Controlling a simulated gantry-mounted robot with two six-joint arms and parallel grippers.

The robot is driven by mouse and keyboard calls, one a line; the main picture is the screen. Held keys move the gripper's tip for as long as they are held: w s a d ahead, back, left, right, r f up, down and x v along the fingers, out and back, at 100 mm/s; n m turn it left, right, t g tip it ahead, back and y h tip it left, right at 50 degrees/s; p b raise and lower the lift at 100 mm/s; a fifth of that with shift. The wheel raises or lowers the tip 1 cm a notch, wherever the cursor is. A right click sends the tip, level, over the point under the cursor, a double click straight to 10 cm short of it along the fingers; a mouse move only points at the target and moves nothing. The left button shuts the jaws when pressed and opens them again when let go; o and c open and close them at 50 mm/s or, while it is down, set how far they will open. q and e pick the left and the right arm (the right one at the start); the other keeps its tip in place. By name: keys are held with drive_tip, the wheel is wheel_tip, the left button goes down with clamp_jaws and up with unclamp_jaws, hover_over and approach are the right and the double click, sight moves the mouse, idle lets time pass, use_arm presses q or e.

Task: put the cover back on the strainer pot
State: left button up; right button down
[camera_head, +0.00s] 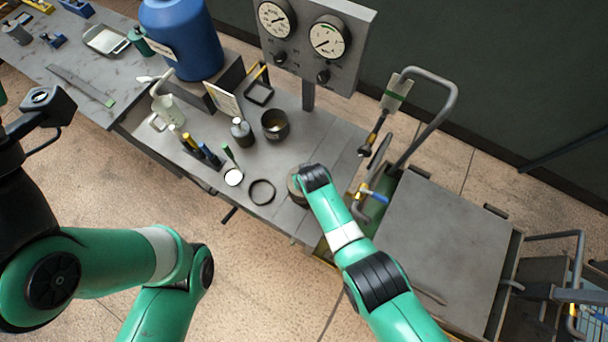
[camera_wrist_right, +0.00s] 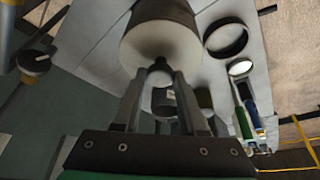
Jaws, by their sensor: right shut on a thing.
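The strainer pot (camera_head: 274,125) is a dark, open round pot standing on the grey workbench in the head view. In the right wrist view a dark round form between the fingers (camera_wrist_right: 165,102) looks like it, partly hidden. The cover (camera_wrist_right: 160,38) is a round piece with a pale face, a dark side and a small knob. My right gripper (camera_wrist_right: 161,72) is shut on that knob. In the head view the cover (camera_head: 296,190) shows only as a brownish edge beside my right wrist, nearer the bench front than the pot. My left arm shows at left; its fingers are not seen.
A black ring (camera_head: 261,192) and a small white-topped cup (camera_head: 234,177) lie near the front edge. A grey weight (camera_head: 242,131) stands just left of the pot, a marker rack (camera_head: 202,152) further left. A gauge panel (camera_head: 316,40) rises behind; a cart (camera_head: 432,245) is at right.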

drive_tip(key=shift+f+b, duration=3)
drive_tip(key=shift+f, duration=0.05)
drive_tip(key=shift+c, duration=1.9)
unclamp_jaws()
drive_tip(key=shift+f, duration=0.1)
drive_tip(key=p+v, duration=1.1)
drive_tip(key=p, duration=0.3)
drive_tip(key=shift+s+r+p, duration=0.2)
drive_tip(key=shift+r+p, duration=0.15)
drive_tip(key=shift+p, duration=0.25)
